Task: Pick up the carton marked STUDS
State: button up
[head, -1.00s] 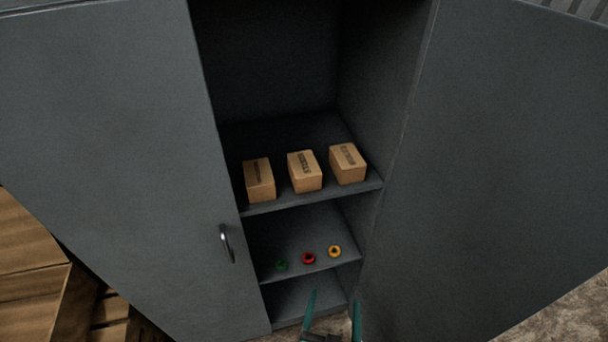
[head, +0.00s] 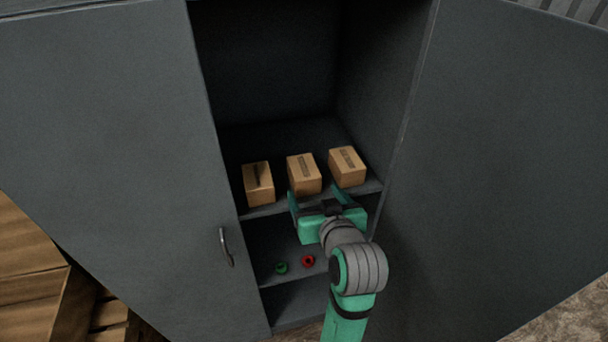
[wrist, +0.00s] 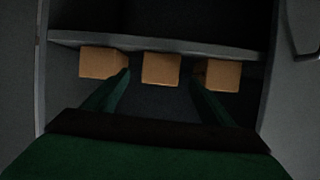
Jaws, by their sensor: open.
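Three brown cartons stand in a row on the upper shelf of the open cabinet: a left one (head: 258,184), a middle one (head: 304,175) and a right one (head: 346,165). Their top marks are too blurred to read surely now; in the earlier head frame the middle one's looks like STUDS. My gripper (head: 316,194) is open and empty, at the shelf's front edge before the middle and right cartons. In the wrist view the middle carton (wrist: 160,69) shows between the fingertips (wrist: 162,80), with a carton on either side. I cannot tell that anything is touched.
The upper shelf (head: 265,209) has a side wall close right of the cartons. Open doors flank the cabinet; the left door (head: 120,150) has a handle (head: 226,246). A green ring (head: 281,267) and a red ring (head: 308,261) lie on the shelf below. Wooden crates (head: 30,270) stand at lower left.

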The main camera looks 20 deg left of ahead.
aim_at(306, 178)
jog(key=shift+a+r+n, duration=0.25)
jog(key=shift+r+n, duration=0.15)
jog(key=shift+r, duration=0.65)
jog(key=shift+w+a, duration=0.15)
jog(key=shift+w, duration=0.05)
jog(key=x, duration=0.5)
jog(key=shift+x, duration=2.7)
jog(key=shift+r, duration=0.2)
jog(key=c, duration=1.6)
